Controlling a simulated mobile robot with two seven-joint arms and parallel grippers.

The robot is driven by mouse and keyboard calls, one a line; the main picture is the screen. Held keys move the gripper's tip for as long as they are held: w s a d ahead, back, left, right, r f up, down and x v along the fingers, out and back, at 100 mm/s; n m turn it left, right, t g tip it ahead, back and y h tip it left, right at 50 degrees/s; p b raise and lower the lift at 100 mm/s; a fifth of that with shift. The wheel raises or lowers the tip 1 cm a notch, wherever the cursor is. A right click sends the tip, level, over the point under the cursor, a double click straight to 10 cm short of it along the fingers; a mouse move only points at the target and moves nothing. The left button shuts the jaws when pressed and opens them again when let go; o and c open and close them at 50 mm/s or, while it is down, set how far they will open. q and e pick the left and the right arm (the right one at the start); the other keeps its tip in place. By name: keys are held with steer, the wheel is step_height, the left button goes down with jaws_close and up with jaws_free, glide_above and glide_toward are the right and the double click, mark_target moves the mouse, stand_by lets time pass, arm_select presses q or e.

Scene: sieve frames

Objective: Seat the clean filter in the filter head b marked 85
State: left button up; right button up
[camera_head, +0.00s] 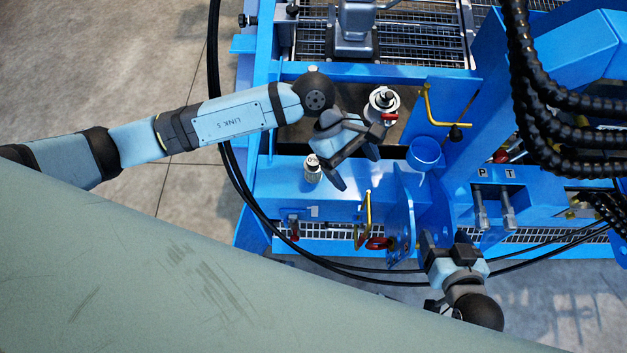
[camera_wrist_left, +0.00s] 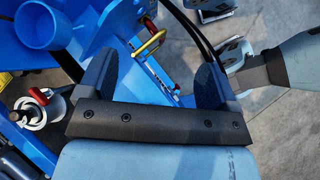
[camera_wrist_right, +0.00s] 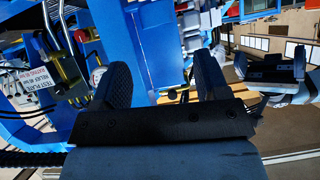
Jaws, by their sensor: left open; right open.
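In the head view, a small pale cylinder (camera_head: 313,169) with a dark mark on its top stands upright on the blue frame; it may be the clean filter. A round metal head with a red lever (camera_head: 381,104) sits behind it to the right; it also shows in the left wrist view (camera_wrist_left: 32,115). I cannot read an 85 on it. My left gripper (camera_head: 354,163) is open and empty, right of the pale cylinder and in front of the metal head. My right gripper (camera_head: 446,240) is open and empty at the front edge of the blue frame.
A blue cup (camera_head: 425,153) stands right of the metal head, near a yellow bent handle (camera_head: 432,105). Another yellow handle (camera_head: 364,215) and an upright blue plate (camera_head: 402,215) are at the front. Black hoses (camera_head: 560,110) hang at the right.

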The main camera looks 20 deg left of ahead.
arm_select(q)
steer(key=w+a+f+m+t+y+b, duration=0.3)
steer(key=w+a+f+m+t+y, duration=0.15)
steer(key=w+a+y, duration=0.5)
steer(key=h+b, duration=0.1)
steer(key=h, duration=0.1)
glide_above(313, 160)
steer(key=shift+n+g, duration=0.25)
steer(key=shift+g, duration=0.2)
step_height(313, 160, down, 8)
steer(key=shift+r, duration=0.1)
steer(key=shift+f+b, duration=0.5)
steer(key=shift+f, duration=0.65)
step_height(313, 160, down, 4)
steer(key=shift+f+b, duration=0.1)
steer(key=shift+b, duration=0.4)
steer(key=c, duration=1)
steer(key=shift+r, duration=0.2)
steer(key=shift+c, duration=0.5)
arm_select(e)
steer(key=shift+w+a+f+t+y, duration=0.1)
steer(key=shift+w+a+t+y, duration=0.25)
steer(key=shift+a+t, duration=0.15)
steer(key=shift+w+a+t+y, duration=0.35)
steer(key=shift+a+t, duration=0.05)
steer(key=shift+a, duration=0.15)
